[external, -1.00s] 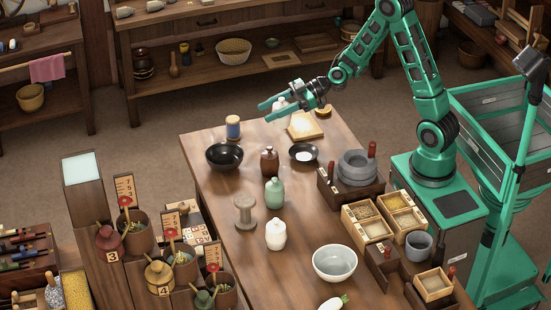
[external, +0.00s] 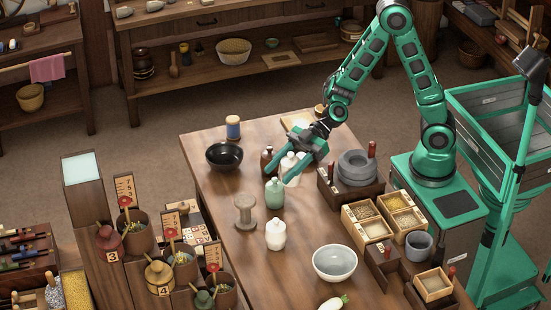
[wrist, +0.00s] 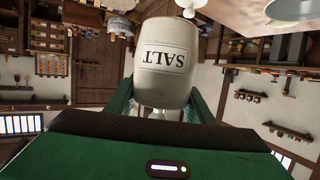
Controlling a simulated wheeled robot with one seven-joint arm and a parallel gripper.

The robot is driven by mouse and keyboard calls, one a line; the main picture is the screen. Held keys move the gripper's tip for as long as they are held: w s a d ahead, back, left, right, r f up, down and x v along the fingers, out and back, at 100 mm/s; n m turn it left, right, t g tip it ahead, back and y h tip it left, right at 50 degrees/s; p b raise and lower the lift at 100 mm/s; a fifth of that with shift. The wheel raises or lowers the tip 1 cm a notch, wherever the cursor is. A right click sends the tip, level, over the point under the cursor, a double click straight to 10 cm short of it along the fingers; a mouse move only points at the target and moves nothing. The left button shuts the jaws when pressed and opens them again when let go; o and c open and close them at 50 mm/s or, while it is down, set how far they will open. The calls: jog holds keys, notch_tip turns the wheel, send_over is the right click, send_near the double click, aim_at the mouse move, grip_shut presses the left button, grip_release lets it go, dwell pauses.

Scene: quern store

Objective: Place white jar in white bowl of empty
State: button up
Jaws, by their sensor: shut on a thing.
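A white jar (external: 288,164) is held between the green fingers of my gripper (external: 283,176). In the wrist view the jar (wrist: 165,65) carries a SALT label that appears upside down, with the fingers on both sides. It looks held above the table, near the brown and pale green bottles; the exact gap is unclear. A pale white-grey bowl (external: 334,262) stands at the near right of the table, apart from my gripper, and looks empty. Another white lidded jar (external: 276,234) stands on the table between my gripper and the bowl.
A pale green bottle (external: 274,193) and a brown bottle (external: 267,162) stand close by my gripper. Bare table lies left of the bowl.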

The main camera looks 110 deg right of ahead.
jog(key=s+a+n+g+y, duration=0.2)
jog(key=s+a, duration=0.3)
jog(key=a, duration=0.7)
jog(key=s+a+n+g+y, duration=0.15)
jog(key=s+a, duration=0.35)
jog(key=a, duration=0.7)
jog(key=s+a+n+g+y, duration=0.2)
jog(key=s+a+n, duration=0.15)
jog(key=a, duration=0.75)
jog(key=shift+m+t, duration=0.25)
jog(key=shift+m, duration=0.05)
jog(key=shift+w+d+f, duration=1.2)
jog(key=shift+w+f, duration=0.1)
jog(key=shift+f, duration=1.3)
jog(key=shift+w+d+f, duration=1.15)
jog(key=shift+w+f, duration=0.2)
jog(key=shift+f, duration=1.3)
jog(key=shift+w+d+f, duration=1.2)
jog(key=shift+w+f, duration=0.1)
jog(key=shift+f, duration=1.3)
jog(key=o, duration=1.3)
jog(key=shift+f, duration=0.1)
jog(key=shift+o, duration=0.2)
